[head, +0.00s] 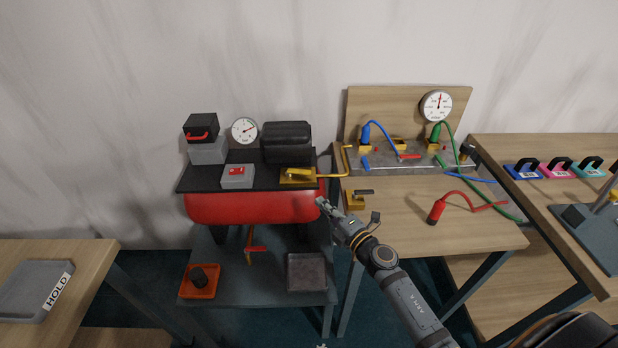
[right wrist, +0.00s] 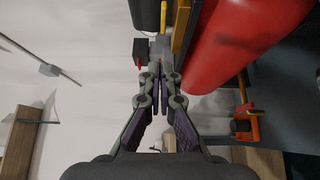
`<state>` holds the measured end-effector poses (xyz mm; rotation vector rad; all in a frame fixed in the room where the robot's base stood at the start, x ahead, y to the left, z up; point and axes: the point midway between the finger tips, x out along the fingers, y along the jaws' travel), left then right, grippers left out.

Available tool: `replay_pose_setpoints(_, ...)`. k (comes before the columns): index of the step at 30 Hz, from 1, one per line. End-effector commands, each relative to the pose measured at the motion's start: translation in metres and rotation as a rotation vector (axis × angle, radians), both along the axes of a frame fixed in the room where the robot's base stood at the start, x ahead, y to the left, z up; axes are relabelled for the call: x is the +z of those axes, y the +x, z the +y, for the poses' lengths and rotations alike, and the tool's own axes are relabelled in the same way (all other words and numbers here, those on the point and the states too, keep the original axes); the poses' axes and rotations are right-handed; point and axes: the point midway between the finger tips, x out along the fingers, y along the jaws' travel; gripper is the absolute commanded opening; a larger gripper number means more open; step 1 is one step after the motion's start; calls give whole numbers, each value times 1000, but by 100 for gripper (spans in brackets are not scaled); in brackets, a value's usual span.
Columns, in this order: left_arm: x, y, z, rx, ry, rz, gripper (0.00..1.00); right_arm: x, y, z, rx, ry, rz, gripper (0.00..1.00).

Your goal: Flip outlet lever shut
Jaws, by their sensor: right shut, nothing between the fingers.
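The red compressor tank (head: 250,207) lies under a black top plate. On the plate's right end sits a brass outlet valve block (head: 298,180) with a yellow lever lying about flat across it. A yellow pipe (head: 334,176) runs from the block to the right. My right gripper (head: 322,204) is shut and empty, just below and right of the outlet valve, by the tank's right end. In the right wrist view its closed fingers (right wrist: 161,90) are beside the red tank (right wrist: 240,45), with a yellow part (right wrist: 181,25) ahead. My left gripper is not in view.
A red-handled drain valve (head: 250,250) hangs below the tank. A brass valve with a dark lever (head: 355,199) stands on the right bench's near-left edge. A gauge (head: 245,130), black motor (head: 287,141) and grey switch box (head: 238,176) crowd the top plate.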

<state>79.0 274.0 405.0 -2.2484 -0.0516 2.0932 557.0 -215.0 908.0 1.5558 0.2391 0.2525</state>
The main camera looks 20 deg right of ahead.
Motion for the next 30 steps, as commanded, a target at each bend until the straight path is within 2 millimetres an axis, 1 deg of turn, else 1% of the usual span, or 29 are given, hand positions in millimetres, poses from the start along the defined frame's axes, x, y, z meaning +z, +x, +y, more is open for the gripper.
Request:
replay_pose_setpoints(1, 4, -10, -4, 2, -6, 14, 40, 5, 12, 3, -4, 4, -4, 0)
replay_pose_setpoints(3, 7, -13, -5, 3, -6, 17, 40, 5, 27, 9, -2, 6, -3, 0)
replay_pose_setpoints(5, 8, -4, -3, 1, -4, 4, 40, 4, 40, 12, -3, 6, -3, 0)
replay_pose_setpoints(9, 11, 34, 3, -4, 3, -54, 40, 3, 68, 21, -2, 4, -3, 0)
replay_pose_setpoints(10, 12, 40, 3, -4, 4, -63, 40, 3, 73, 23, -1, 4, -3, 0)
replay_pose_setpoints(12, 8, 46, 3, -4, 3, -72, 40, 1, 84, 15, -1, 0, -2, 0)
replay_pose_setpoints(15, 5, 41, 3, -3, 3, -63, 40, 1, 95, 9, -2, 2, -2, 0)
replay_pose_setpoints(18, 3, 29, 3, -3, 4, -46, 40, 1, 102, 5, -3, 2, -2, 0)
replay_pose_setpoints(22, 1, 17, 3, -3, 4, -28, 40, 2, 105, 3, -3, 1, -1, 0)
replay_pose_setpoints(30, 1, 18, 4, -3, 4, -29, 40, 2, 105, 3, -1, 1, -1, 0)
